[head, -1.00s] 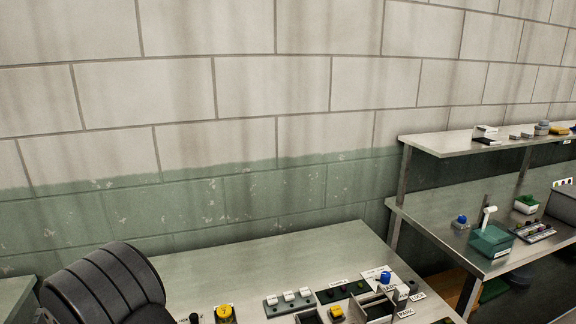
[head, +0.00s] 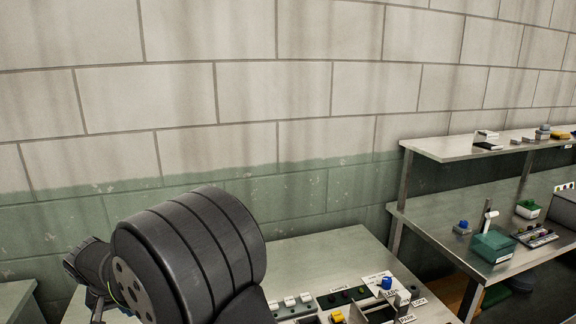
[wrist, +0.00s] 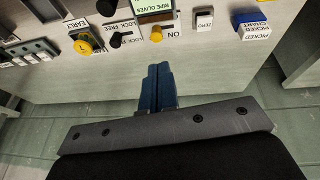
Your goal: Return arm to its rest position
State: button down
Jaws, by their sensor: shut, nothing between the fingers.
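My gripper (wrist: 157,88) shows in the wrist view with its two blue fingers pressed together and nothing between them. It hangs clear in front of the light machine panel (wrist: 220,65), below a row of controls. In the head view my dark arm covers the lower left part of the bench; the gripper's fingers are not visible there.
The panel carries a yellow knob (wrist: 84,45), a yellow button (wrist: 156,35) by an ON label, and a blue button (wrist: 247,17) by PICKED labels. The metal bench (head: 310,248) holds small controls. A shelf (head: 450,149) and side bench stand at right.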

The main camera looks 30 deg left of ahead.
jog(key=w+d+r+g+y, duration=0.2)
jog(key=w+d+r, duration=0.15)
jog(key=r, duration=0.45)
jog(key=s+x, duration=0.1)
jog(key=x, duration=0.8)
jog(key=shift+f+m, duration=0.15)
jog(key=shift+m, duration=0.15)
jog(key=shift+d, duration=0.2)
jog(key=w+v, duration=0.1)
jog(key=v, duration=0.8)
jog(key=s+a+f+t+h, duration=0.2)
jog(key=s+a+f, duration=0.1)
jog(key=f, duration=0.4)
jog(key=shift+s+a+f, duration=0.3)
jog(key=shift+a+f, duration=0.1)
jog(key=shift+a, duration=0.1)
